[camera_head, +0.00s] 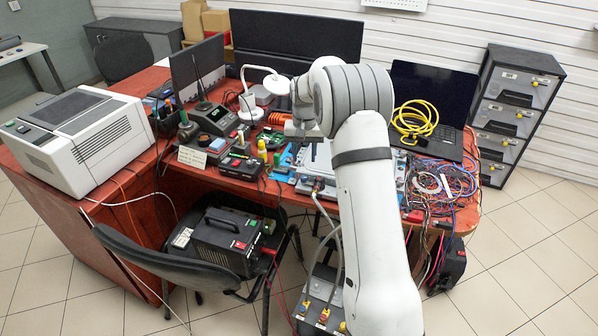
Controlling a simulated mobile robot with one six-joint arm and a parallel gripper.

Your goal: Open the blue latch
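I cannot make out the blue latch for certain; at this scale it is too small or hidden. A light device (318,160) lies on the red table, partly behind my arm. Grey hoses (322,212) run down from its front edge toward a grey box (318,292) on the floor. That box has small yellow and red fittings on top, and my arm covers its right side. My gripper (301,133) is above the table, just behind the device. Its fingers are too small and too hidden to show whether they are open or shut.
A monitor (198,68), a white lamp (262,78) and tools crowd the table. A laptop (433,95) with yellow cable (414,120) is right, above tangled wires (440,185). A chair (170,262) stands in front at left. Tiled floor is clear at right.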

